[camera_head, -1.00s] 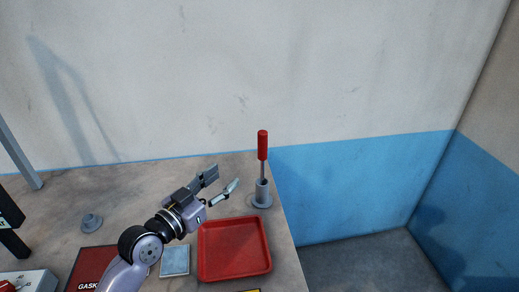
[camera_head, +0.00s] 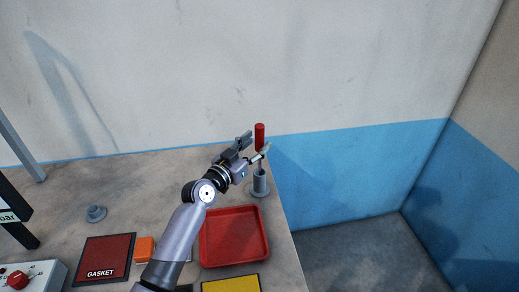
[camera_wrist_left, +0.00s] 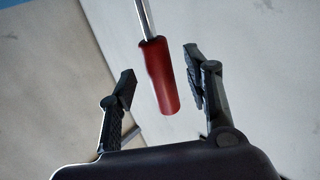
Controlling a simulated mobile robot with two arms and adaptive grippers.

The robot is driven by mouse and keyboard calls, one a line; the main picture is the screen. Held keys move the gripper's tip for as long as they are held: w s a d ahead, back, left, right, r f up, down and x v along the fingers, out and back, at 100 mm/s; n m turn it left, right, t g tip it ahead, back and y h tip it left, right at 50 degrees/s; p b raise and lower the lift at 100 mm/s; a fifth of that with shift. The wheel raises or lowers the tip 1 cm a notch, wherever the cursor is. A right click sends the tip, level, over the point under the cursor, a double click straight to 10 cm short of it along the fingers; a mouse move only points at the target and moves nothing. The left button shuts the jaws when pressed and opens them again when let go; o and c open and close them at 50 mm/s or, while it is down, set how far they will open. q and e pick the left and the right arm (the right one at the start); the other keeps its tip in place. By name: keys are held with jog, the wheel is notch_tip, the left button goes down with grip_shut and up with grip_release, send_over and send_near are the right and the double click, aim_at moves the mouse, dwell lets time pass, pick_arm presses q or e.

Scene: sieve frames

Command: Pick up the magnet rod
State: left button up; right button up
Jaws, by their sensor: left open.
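The magnet rod has a red handle (camera_head: 259,137) and a thin metal shaft, and it stands upright in a grey holder (camera_head: 260,184) near the table's right edge. My left gripper (camera_head: 257,147) is open at the rod, and one finger hides part of the shaft in the head view. In the left wrist view the red handle (camera_wrist_left: 162,75) lies between the two spread fingers of my left gripper (camera_wrist_left: 160,88), with a gap on both sides. The shaft (camera_wrist_left: 144,18) runs up out of that view. My right gripper is not in view.
A red tray (camera_head: 234,237) lies in front of the holder. A dark red gasket mat (camera_head: 104,257), an orange block (camera_head: 144,249), a yellow mat (camera_head: 231,285) and a small grey round part (camera_head: 96,213) are on the table. A wall stands behind.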

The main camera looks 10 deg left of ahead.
pick_arm(q)
jog(key=shift+x, duration=1.25)
jog(key=shift+c, duration=0.3)
grip_shut()
